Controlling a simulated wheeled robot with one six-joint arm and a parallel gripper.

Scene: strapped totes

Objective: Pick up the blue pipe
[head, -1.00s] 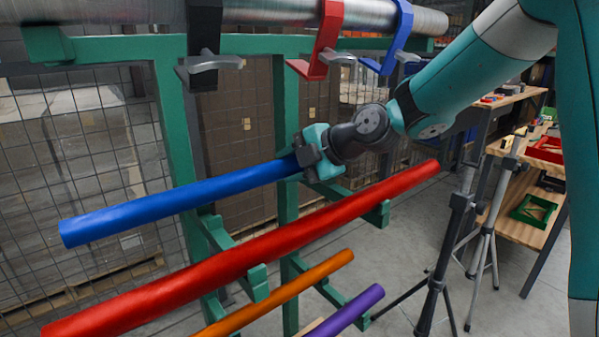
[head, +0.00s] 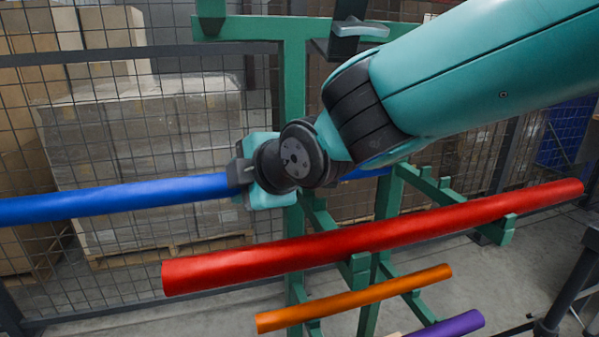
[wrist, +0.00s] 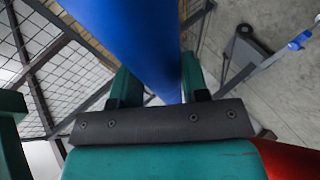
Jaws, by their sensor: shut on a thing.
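The blue pipe (head: 120,199) lies nearly level across the left of the head view and runs out of its left edge. A short piece of it shows again to the right, behind my arm. My gripper (head: 246,178) is shut on the blue pipe, above the left part of the red pipe. In the wrist view the blue pipe (wrist: 135,35) passes between the two fingers (wrist: 160,95). The arm hides part of the pipe, and I cannot tell whether it touches the rack.
The green rack (head: 294,90) carries a red pipe (head: 390,234), an orange pipe (head: 350,298) and a purple pipe (head: 455,324) below. A mesh fence (head: 245,110) with stacked boxes (head: 140,150) stands behind. A black stand (head: 560,300) is at lower right.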

